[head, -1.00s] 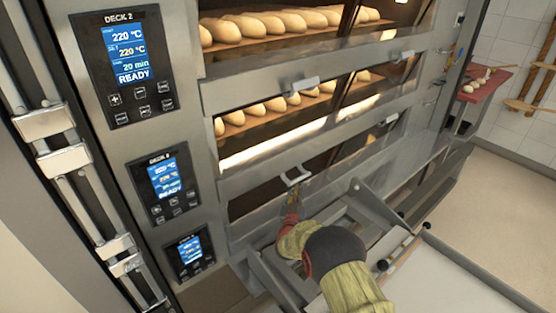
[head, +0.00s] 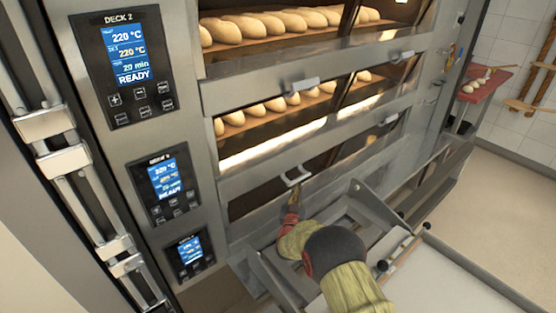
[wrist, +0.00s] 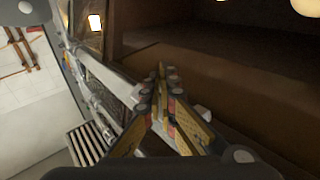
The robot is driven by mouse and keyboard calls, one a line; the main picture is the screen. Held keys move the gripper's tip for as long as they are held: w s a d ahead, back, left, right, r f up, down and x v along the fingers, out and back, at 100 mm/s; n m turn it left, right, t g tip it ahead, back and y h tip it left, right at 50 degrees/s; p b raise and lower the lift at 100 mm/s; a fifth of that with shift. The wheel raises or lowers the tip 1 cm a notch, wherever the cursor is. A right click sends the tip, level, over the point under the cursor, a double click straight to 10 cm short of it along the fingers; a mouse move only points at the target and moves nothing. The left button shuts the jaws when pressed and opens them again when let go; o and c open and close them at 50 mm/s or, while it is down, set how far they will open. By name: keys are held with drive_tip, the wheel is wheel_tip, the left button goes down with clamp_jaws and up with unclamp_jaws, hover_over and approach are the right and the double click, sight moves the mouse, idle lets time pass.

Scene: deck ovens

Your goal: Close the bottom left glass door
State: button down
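The bottom deck of the oven shows as a dark strip (head: 258,199) in the head view. The bar with a pale bracket-shaped handle (head: 296,176) runs along its upper edge at the left. I cannot make out the left glass pane itself or tell its exact angle. In the wrist view a dark brown oven cavity (wrist: 225,70) fills the right, and a metal bar (wrist: 118,82) runs diagonally behind my fingers. My gripper (head: 294,193) is just below the handle; contact is unclear. Its fingers meet at the tips (wrist: 161,72) in the wrist view, with nothing visible between them.
Upper decks hold several loaves (head: 265,108) behind bars with handles. Control panels (head: 166,186) line the left. A metal frame (head: 372,205) stands close right of my arm, with a pale surface (head: 455,275) at lower right. Floor (head: 500,215) is clear beyond.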

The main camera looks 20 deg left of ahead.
sight(298, 180)
drive_tip(key=shift+r+p, duration=0.65)
drive_tip(key=shift+r, duration=1.4)
drive_tip(key=shift+s+d+f, duration=0.1)
drive_tip(key=shift+s+f, duration=0.15)
drive_tip(key=shift+s, duration=0.2)
drive_tip(key=f+v, duration=0.1)
drive_tip(key=v, duration=0.5)
